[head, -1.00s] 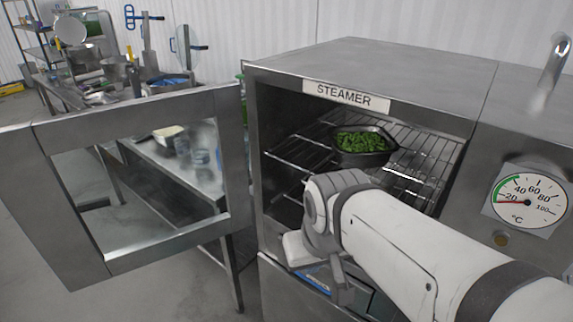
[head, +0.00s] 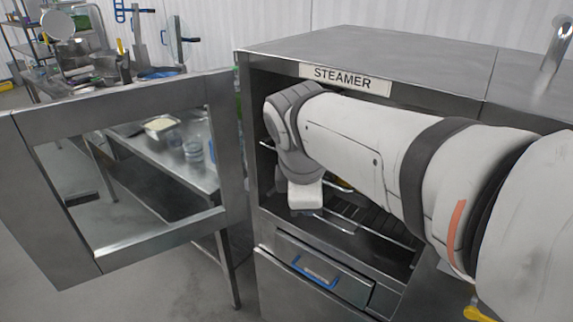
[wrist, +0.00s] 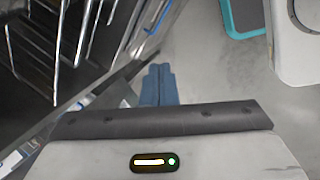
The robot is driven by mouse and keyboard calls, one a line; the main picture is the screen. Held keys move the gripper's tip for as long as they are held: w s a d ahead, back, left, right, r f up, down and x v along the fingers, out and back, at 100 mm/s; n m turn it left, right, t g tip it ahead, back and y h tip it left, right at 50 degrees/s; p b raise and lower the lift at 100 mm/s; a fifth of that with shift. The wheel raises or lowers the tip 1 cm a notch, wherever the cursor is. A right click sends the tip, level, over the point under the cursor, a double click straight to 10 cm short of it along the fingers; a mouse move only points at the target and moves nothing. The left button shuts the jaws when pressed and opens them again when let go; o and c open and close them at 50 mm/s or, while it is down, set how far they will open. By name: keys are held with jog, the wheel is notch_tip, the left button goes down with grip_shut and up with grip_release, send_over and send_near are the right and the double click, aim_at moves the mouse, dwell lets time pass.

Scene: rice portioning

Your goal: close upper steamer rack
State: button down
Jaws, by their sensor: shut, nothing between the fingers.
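The steamer (head: 420,75) stands with its door (head: 120,112) swung open to the left. My arm crosses the opening and hides most of the interior, including the upper rack and the dark pan of greens, in the head view. Wire bars of a rack (wrist: 62,45) show at the upper left of the wrist view; I cannot tell which rack they belong to. My gripper (wrist: 158,72) has its blue fingertips together and empty, to the right of the bars and apart from them. The fingertips are hidden in the head view.
A front panel with a blue-edged handle (head: 315,269) lies below the opening. A side table (head: 190,165) with containers stands behind the open door. Shelving and pots are at the far left. Grey floor is clear in front of the door.

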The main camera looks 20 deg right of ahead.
jog(key=w+r+n+h+b, duration=0.2)
jog(key=w+r+n, duration=0.25)
jog(key=n, duration=0.65)
jog(key=w+d+f+p, duration=0.1)
jog(key=w+d+f, duration=0.4)
jog(key=f, duration=0.3)
jog(key=shift+w+d+f+p, duration=0.25)
jog(key=shift+d+f+p, duration=0.1)
jog(key=shift+d, duration=0.1)
